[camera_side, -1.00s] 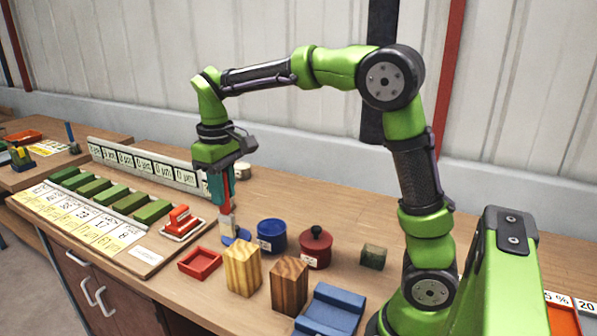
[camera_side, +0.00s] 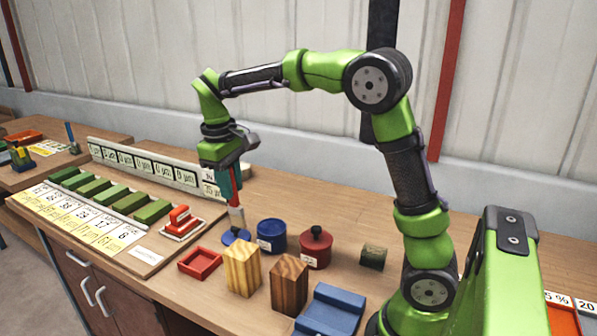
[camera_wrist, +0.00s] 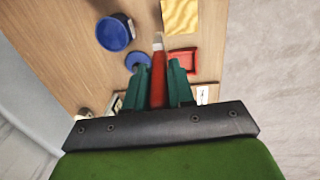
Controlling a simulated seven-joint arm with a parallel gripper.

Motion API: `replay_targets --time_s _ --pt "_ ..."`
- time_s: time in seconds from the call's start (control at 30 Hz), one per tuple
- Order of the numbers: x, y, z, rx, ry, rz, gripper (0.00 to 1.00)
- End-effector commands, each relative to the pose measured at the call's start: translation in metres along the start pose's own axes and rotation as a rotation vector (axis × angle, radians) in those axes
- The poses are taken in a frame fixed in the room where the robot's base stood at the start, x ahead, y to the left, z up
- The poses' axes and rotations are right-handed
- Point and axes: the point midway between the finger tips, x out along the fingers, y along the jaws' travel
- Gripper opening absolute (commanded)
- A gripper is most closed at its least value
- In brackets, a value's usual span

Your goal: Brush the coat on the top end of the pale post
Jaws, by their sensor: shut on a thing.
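My gripper (camera_side: 232,192) points down and is shut on a brush with a red handle (camera_wrist: 158,80), held between teal fingers. The brush's pale tip (camera_wrist: 158,40) points away from the fingers; in the side view it hangs close to the blue lid (camera_side: 236,236), and I cannot tell whether they touch. The pale post (camera_side: 242,268) is a light-wood block standing in front of the lid. In the wrist view only part of the pale post (camera_wrist: 181,14) shows, at the top edge, beyond the brush tip. Any coat on its top cannot be made out.
An open blue pot (camera_side: 272,237) and a lidded red pot (camera_side: 316,248) stand right of the brush. A darker wooden post (camera_side: 289,286) is beside the pale one. A red tray (camera_side: 200,263) lies left, a blue cradle (camera_side: 331,311) front right, a small green piece (camera_side: 373,256) farther right.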

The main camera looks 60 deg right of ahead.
Motion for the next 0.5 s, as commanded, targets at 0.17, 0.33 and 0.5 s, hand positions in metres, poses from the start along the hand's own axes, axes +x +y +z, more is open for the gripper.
replay_targets --time_s 0.17,0.33,0.5 --pt "0.013 0.059 -0.005 0.004 -0.075 0.127 0.00" --pt "0.018 0.094 -0.005 0.001 -0.127 0.202 0.00" --pt "0.026 0.100 -0.004 -0.001 -0.141 0.218 0.00"
